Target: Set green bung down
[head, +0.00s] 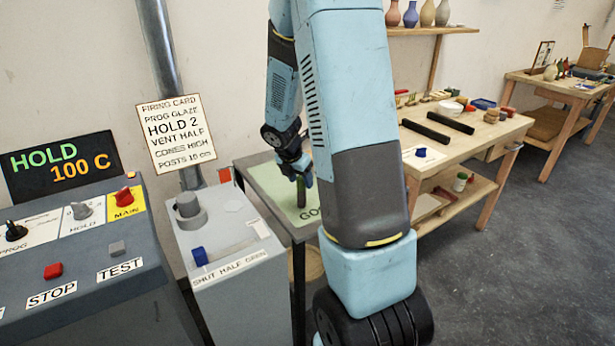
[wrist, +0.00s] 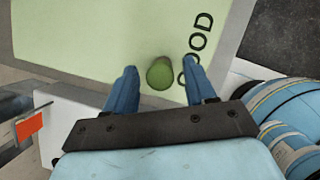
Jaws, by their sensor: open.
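The green bung (wrist: 160,74) stands on the pale green mat marked GOOD (wrist: 90,40), seen from above in the wrist view. My gripper (wrist: 163,82) is open, with one blue finger on each side of the bung. A gap shows between the bung and each finger in the wrist view. In the head view my gripper (head: 297,172) is just above the bung's top, and my arm hides part of the mat.
A control panel with a red button (head: 53,270) is farther left. A wooden bench (head: 480,135) with dark bars and small parts stands at right.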

